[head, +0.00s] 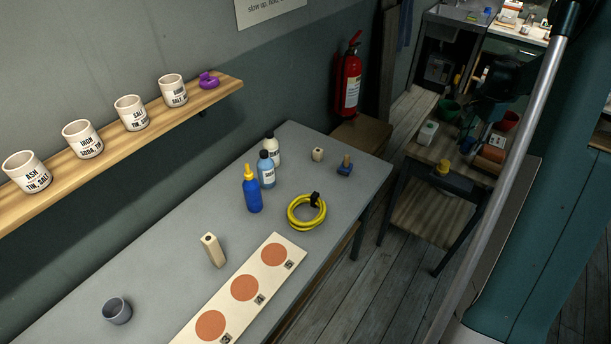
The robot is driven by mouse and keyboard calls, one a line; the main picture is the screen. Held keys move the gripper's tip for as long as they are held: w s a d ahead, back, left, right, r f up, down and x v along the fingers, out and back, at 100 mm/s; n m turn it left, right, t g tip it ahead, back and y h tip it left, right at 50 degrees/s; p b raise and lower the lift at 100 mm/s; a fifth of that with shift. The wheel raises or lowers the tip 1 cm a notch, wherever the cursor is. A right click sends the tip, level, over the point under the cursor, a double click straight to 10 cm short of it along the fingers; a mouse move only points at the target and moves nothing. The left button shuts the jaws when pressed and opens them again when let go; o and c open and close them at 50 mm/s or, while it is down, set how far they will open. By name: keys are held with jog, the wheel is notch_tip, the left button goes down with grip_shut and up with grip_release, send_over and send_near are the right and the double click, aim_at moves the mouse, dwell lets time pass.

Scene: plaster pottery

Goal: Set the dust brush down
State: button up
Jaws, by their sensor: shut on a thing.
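My gripper (474,128) is the dark shape at the upper right, small and partly lost against the dark background. It is over the far wooden worktop (408,140) and appears shut on the dust brush. The brush is too small and dark to make out clearly; I cannot tell whether it touches the worktop.
Near my gripper are a green pot (448,111), a red pot (507,121), a white box (428,133) and an orange block (491,153). The grey table (160,270) holds bottles, a yellow coil (306,212) and a cup (117,311).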

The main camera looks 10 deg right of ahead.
jog(key=w+a+n, duration=0.2)
jog(key=w+a, duration=0.2)
jog(key=a, duration=0.7)
jog(key=w+a+n, duration=0.1)
jog(key=w+a, duration=0.4)
jog(key=a, duration=0.6)
jog(key=w+a+n, duration=0.2)
jog(key=w+a, duration=0.2)
jog(key=a, duration=0.7)
jog(key=a+n, duration=0.3)
jog(key=a, duration=2.6)
jog(key=shift+w+d+f+p, duration=0.15)
jog(key=shift+f+p, duration=0.1)
jog(key=shift+f, duration=1.15)
jog(key=shift+w+d+f+p, duration=0.1)
jog(key=shift+f+p, duration=0.1)
jog(key=shift+f, duration=1.15)
jog(key=shift+f, duration=3.15)
jog(key=shift+f, duration=1.85)
